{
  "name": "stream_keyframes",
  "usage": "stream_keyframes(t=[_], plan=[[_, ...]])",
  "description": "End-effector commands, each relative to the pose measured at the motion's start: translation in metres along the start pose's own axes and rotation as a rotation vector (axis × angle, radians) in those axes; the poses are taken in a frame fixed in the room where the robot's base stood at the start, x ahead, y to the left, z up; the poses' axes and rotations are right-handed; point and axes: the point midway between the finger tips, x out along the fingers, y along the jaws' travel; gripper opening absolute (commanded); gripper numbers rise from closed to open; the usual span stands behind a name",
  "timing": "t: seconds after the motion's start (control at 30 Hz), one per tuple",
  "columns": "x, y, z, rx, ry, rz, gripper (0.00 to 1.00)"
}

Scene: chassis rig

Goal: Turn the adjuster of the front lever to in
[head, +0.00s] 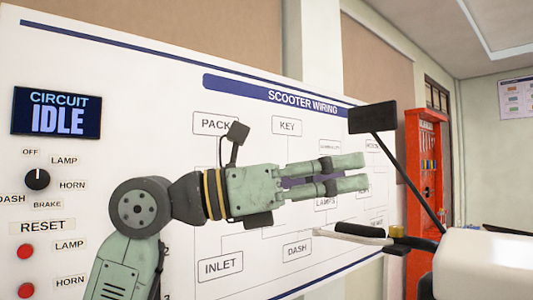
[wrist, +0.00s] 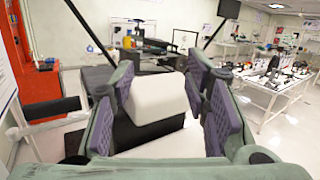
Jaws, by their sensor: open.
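The front lever (head: 348,235) is a pale bar at lower right in the head view, beside a black handlebar grip (head: 362,230). A small yellow piece (head: 397,231) at the lever's inner end looks like the adjuster; its setting is too small to read. My gripper (head: 362,172) is open and empty, pointing right, above the lever in the picture and apart from it. In the wrist view, the open gripper (wrist: 160,78) frames a white housing (wrist: 157,97) beyond the fingers. A pale bar and black grip (wrist: 48,110) show at left there; I cannot make out the adjuster.
A black mirror (head: 373,117) on a thin stalk rises right of my gripper. The white housing (head: 485,265) stands at lower right. A wiring board (head: 285,255) stands behind my arm, with a display reading IDLE (head: 57,113). A red cabinet (head: 424,175) is farther back.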

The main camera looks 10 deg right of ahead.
Motion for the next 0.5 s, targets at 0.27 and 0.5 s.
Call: stream_keyframes(t=[0.27,0.5], plan=[[-0.042,-0.032,0.019,-0.014,-0.194,-0.09,0.42],[-0.075,-0.054,0.031,-0.024,-0.326,-0.148,0.42]])
